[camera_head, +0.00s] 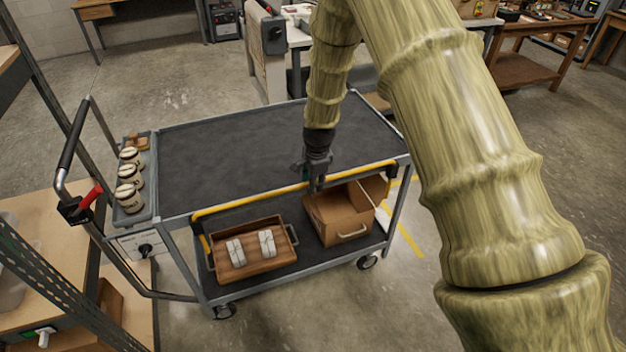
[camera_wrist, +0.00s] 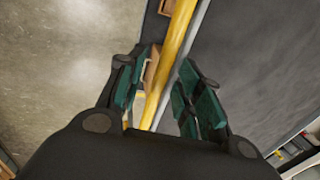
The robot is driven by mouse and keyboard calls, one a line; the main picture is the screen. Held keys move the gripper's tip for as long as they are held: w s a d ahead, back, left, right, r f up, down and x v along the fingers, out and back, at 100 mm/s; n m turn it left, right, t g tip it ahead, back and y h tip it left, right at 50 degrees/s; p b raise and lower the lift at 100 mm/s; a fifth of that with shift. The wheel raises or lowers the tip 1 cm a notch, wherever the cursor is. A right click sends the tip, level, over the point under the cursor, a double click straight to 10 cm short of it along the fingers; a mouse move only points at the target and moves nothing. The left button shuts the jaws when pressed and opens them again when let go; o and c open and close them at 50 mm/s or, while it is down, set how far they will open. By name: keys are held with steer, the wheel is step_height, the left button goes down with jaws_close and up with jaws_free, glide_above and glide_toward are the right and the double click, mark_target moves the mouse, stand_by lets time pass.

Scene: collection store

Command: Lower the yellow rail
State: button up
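The yellow rail (camera_head: 245,202) runs along the near long side of the cart's top deck, level with its edge. Its left end bends down toward the lower shelf. My gripper (camera_head: 316,183) points down at the rail, right of its middle. In the wrist view the rail (camera_wrist: 178,45) passes between the two green-padded fingers of my gripper (camera_wrist: 160,92), beside the grey deck edge. The fingers are apart, with gaps around the rail. I cannot tell whether either finger touches it.
The cart's dark top deck (camera_head: 235,140) is clear. Its lower shelf holds a wooden tray (camera_head: 232,270) with two pale wrapped items and an open cardboard box (camera_head: 338,222) below my gripper. Several jars (camera_head: 130,176) stand by the handle at left. Metal shelving borders the near left.

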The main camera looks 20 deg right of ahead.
steer(key=shift+r, duration=0.25)
step_height(320, 180, up, 11)
steer(key=s, duration=0.2)
steer(key=shift+s+r, duration=0.2)
stand_by(0.4)
steer(key=s+f+n+g, duration=0.1)
steer(key=s+f+n, duration=0.7)
steer(key=s+f, duration=1.25)
steer(key=s+a+f+n, duration=0.1)
steer(key=s+f+n, duration=0.2)
steer(key=s, duration=0.5)
steer(key=s+a+f+n, duration=0.1)
steer(key=s+f+n, duration=0.2)
steer(key=s, duration=0.5)
steer(key=s+a+f+n+g, duration=0.1)
steer(key=s+f+n, duration=0.2)
steer(key=s, duration=0.6)
steer(key=shift+f, duration=0.55)
